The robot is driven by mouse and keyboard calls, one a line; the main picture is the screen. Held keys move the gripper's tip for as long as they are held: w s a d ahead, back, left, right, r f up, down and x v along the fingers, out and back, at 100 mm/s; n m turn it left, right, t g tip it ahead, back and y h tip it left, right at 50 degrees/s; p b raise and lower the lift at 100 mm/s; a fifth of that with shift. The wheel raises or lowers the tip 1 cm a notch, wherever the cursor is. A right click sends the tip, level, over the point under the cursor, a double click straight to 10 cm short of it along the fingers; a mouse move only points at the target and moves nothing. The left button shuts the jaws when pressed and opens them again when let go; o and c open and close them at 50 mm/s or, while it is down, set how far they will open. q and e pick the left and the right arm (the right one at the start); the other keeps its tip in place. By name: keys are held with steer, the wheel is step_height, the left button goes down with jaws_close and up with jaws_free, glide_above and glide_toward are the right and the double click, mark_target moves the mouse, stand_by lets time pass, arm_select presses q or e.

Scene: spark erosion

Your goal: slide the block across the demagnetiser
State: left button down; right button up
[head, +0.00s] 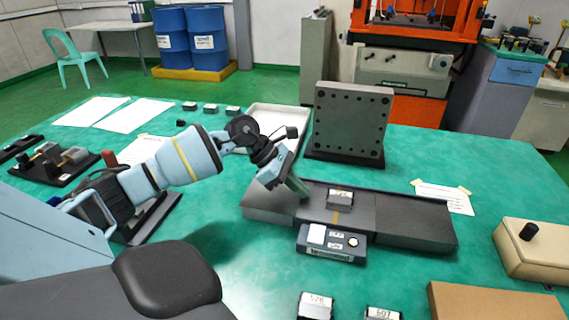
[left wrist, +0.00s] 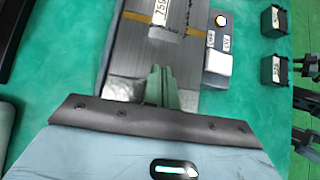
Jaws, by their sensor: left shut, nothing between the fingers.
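The demagnetiser (head: 405,226) is a long dark grey flat bed on the green table, with a yellow line across its middle and a control box (head: 330,243) on its near side. The block (head: 340,197), small, grey and with a white label, lies on the bed at the yellow line. It also shows at the top of the left wrist view (left wrist: 164,14). My left gripper (head: 299,188) is shut and empty, low over the left part of the bed, left of the block and apart from it. Whether its fingertips touch the bed is unclear. My right gripper is not clearly shown.
A dark upright plate with holes (head: 350,122) stands behind the bed, beside a white tray (head: 278,120). Two labelled blocks (head: 315,305) (head: 383,313) sit near the front edge. A beige box with a black knob (head: 530,252) is at right.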

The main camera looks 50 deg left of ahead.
mark_target(315, 201)
arm_select(q)
steer(key=shift+w+d+r+p, duration=0.1)
steer(key=shift+w+d+p, duration=0.1)
steer(key=shift+w+d, duration=0.25)
steer(key=shift+w+d+r+p, duration=0.15)
steer(key=shift+w+d, duration=0.1)
steer(key=shift+d, duration=0.4)
steer(key=shift+w+d+f, duration=0.15)
steer(key=shift+w+d, duration=0.15)
steer(key=shift+d, duration=0.3)
arm_select(e)
steer(key=shift+w+r, duration=0.2)
steer(key=shift+r, duration=0.25)
arm_select(q)
steer(key=shift+f, duration=0.1)
steer(key=w+d, duration=0.3)
steer(key=d, duration=0.2)
steer(key=w+d, duration=0.3)
steer(key=d, duration=0.2)
steer(key=w+d+b, duration=0.1)
steer(key=w+d, duration=0.3)
steer(key=d, duration=0.2)
steer(key=shift+d, duration=0.1)
steer(key=shift+w+d, duration=0.2)
steer(key=shift+d, duration=0.05)
arm_select(e)
steer(key=shift+w+f, duration=0.15)
steer(key=shift+f, duration=0.4)
arm_select(q)
steer(key=shift+a, duration=0.1)
